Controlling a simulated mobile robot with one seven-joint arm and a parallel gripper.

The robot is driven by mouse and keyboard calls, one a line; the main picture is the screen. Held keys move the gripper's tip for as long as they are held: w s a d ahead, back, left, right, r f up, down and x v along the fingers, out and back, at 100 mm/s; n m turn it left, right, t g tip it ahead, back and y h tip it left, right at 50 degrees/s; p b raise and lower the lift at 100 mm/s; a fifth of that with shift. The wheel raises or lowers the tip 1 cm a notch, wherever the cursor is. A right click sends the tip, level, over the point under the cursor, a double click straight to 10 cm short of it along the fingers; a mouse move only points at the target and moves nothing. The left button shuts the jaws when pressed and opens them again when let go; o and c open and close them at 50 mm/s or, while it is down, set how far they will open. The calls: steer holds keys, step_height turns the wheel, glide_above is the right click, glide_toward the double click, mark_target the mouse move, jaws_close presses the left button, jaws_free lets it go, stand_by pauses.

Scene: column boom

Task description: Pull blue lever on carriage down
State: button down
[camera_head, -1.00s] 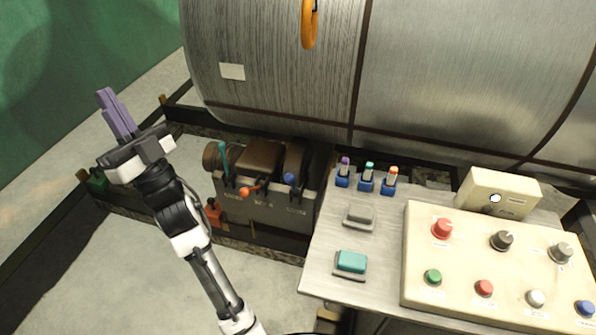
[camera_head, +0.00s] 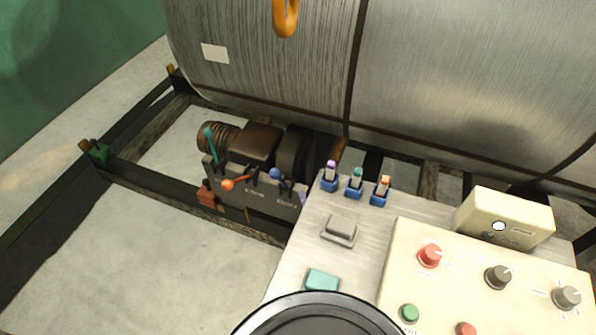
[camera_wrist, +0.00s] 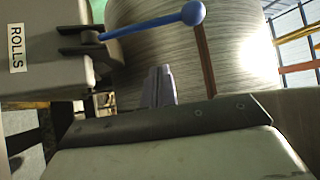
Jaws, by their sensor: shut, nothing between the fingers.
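The blue lever (camera_head: 276,173) is on the dark carriage (camera_head: 250,194), at the right of its row of levers in the head view. In the wrist view the blue lever (camera_wrist: 145,25) runs from a dark pivot at the left to a round blue ball at the upper right. A label reading ROLLS is beside it. My gripper (camera_wrist: 159,73) has its pale purple fingers together and empty. The fingertips lie below the lever's rod in the wrist picture, with a visible gap. Most of my arm is out of the head view.
An orange lever (camera_head: 228,184) and a teal lever (camera_head: 210,145) stand left on the same carriage. A large metal roll (camera_head: 270,80) is behind. A console with small switches and a button box (camera_head: 480,270) is at the right. Floor at the lower left is clear.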

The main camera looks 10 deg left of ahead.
mark_target(281, 180)
steer(key=w+a+r+b, duration=0.1)
steer(key=w+a+b, duration=0.3)
steer(key=a+b, duration=0.1)
steer(key=shift+w+a+r+b, duration=0.3)
steer(key=shift+w+a+b, duration=0.1)
steer(key=shift+a, duration=0.25)
steer(key=shift+f, duration=0.1)
stand_by(0.4)
steer(key=s+f+n+y+b, duration=0.1)
steer(key=n+y+b, duration=0.1)
steer(key=b, duration=0.1)
steer(key=s+f+n+y+b, duration=0.1)
steer(key=n+y+b, duration=0.1)
steer(key=b, duration=0.1)
steer(key=s+n+y+b, duration=0.1)
steer(key=n+y+b, duration=0.1)
steer(key=b, duration=0.1)
steer(key=shift+s+a+f+n+b, duration=0.3)
steer(key=shift+s+a+f+n, duration=0.05)
steer(key=shift+s+f+n, duration=0.05)
